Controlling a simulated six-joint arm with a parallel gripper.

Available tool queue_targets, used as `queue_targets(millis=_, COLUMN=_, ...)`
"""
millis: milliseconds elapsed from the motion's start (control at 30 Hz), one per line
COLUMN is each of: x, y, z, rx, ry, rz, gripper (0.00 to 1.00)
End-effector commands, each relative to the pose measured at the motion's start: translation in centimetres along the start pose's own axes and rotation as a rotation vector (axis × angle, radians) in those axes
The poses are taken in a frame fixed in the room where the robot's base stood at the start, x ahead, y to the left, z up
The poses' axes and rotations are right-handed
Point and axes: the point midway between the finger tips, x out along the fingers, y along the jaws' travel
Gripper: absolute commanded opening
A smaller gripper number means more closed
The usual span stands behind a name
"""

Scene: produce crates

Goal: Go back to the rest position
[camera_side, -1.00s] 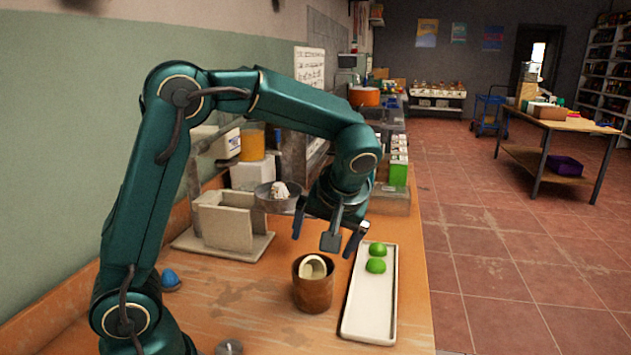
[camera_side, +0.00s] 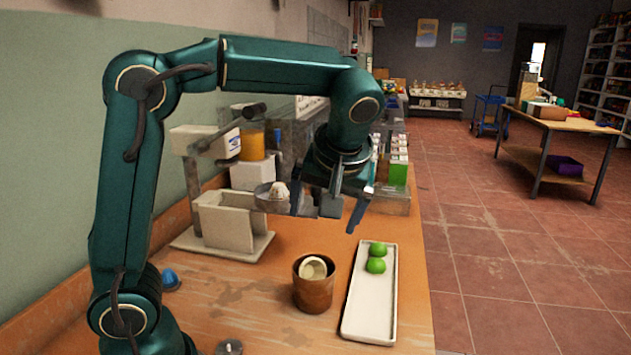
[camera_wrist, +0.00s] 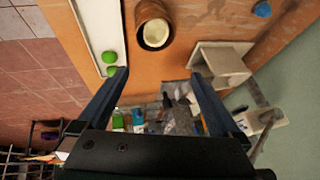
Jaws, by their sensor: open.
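My gripper (camera_side: 326,213) is open and empty, raised above the wooden counter in the side view. Its two fingers (camera_wrist: 158,80) also show spread apart in the wrist view, with nothing between them. Below it and toward the front stands a brown cup (camera_side: 313,292) with a pale round thing inside; the cup also shows at the top of the wrist view (camera_wrist: 152,12). To the cup's right lies a long white tray (camera_side: 370,308) with two green round fruits (camera_side: 377,257) near its far end. No marker for the rest position shows.
A beige slotted holder (camera_side: 232,222) stands left of my gripper, with a small metal bowl (camera_side: 268,203) beside it. A blue object (camera_side: 171,280) lies near my base. Cartons and containers (camera_side: 398,170) stand farther back on the counter. The air above the tray is free.

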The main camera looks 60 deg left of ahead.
Motion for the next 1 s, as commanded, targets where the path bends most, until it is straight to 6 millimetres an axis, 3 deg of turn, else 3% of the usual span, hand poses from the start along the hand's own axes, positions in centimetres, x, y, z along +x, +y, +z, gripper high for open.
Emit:
queue_targets(millis=167, x=-2.0, y=-3.0, z=1.8, rx=-0.014, ry=-0.01, rz=0.106, gripper=1.0)
queue_targets(millis=333, x=-2.9, y=-4.5, z=5.3, rx=0.101, ry=-0.019, rz=0.249, gripper=1.0)
queue_targets(millis=500, x=-3.0, y=-4.8, z=9.4, rx=0.265, ry=0.006, rz=0.409, gripper=1.0)
queue_targets(millis=700, x=-2.3, y=-3.8, z=13.6, rx=0.489, ry=0.067, rz=0.562, gripper=1.0)
queue_targets(millis=800, x=-2.0, y=-3.2, z=14.4, rx=0.58, ry=0.08, rz=0.592, gripper=1.0)
queue_targets(millis=1000, x=-2.2, y=-2.9, z=14.1, rx=0.637, ry=0.114, rz=0.601, gripper=1.0)
